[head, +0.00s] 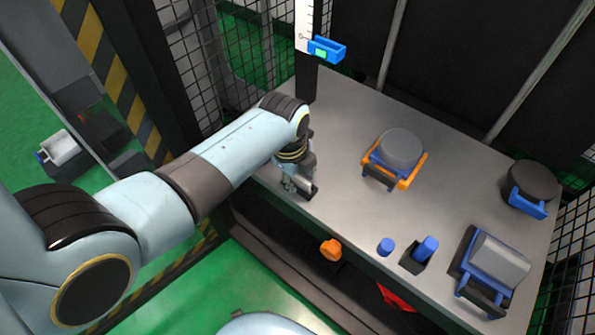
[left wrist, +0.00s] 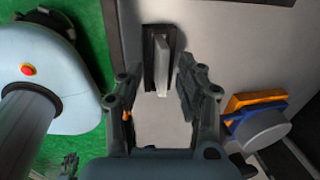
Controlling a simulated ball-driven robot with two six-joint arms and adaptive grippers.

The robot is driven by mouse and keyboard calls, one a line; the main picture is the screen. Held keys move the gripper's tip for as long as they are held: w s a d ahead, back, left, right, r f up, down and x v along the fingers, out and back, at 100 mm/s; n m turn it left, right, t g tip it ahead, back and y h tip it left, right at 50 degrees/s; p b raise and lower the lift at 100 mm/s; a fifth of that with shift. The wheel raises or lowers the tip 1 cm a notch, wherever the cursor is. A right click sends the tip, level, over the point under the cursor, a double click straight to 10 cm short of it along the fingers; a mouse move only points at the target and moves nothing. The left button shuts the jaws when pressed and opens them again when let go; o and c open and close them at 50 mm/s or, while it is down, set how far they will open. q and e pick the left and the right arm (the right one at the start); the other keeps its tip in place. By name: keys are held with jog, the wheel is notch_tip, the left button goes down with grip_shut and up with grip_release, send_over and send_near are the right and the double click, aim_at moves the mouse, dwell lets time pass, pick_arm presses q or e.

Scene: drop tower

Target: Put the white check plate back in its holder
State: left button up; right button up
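A pale, thin plate (left wrist: 161,72), which looks like the white check plate, stands on edge in a narrow dark holder (left wrist: 174,45) in the left wrist view. My left gripper (left wrist: 160,78) is open, with one finger on each side of the plate and gaps between. In the head view my left gripper (head: 298,186) is low over the table's front left part, beside the dark holder (head: 308,193). The arm and gripper hide the plate there. A small dark claw shape, probably my right gripper (left wrist: 70,163), shows at the lower left of the wrist view; its fingers are too small to read.
An orange and blue cradle (head: 408,183) with a grey disc stands mid-table (head: 345,130). A blue bracket (head: 328,50) is on the post behind. Mesh fencing borders the table.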

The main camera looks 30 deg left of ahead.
pick_arm(q)
notch_tip(320, 180, up, 12)
jog(key=s, duration=0.2)
jog(key=shift+s+a+f, duration=0.1)
jog(key=shift+s+f, duration=0.05)
dwell(0.4)
jog(key=s+a+f+n, duration=0.3)
jog(key=s+f+n, duration=0.3)
jog(key=s+f, duration=0.4)
jog(key=s+a+f+n+g, duration=0.1)
jog(key=s+a+f+n, duration=0.2)
jog(key=s+f+n, duration=0.4)
jog(key=s+a+f+n+y, duration=0.1)
jog(key=s+a+f+n, duration=0.2)
jog(key=s+f, duration=1.2)
jog(key=s+n, duration=0.3)
jog(key=s, duration=0.5)
jog(key=shift+s+g, duration=0.3)
jog(key=shift+s, duration=0.1)
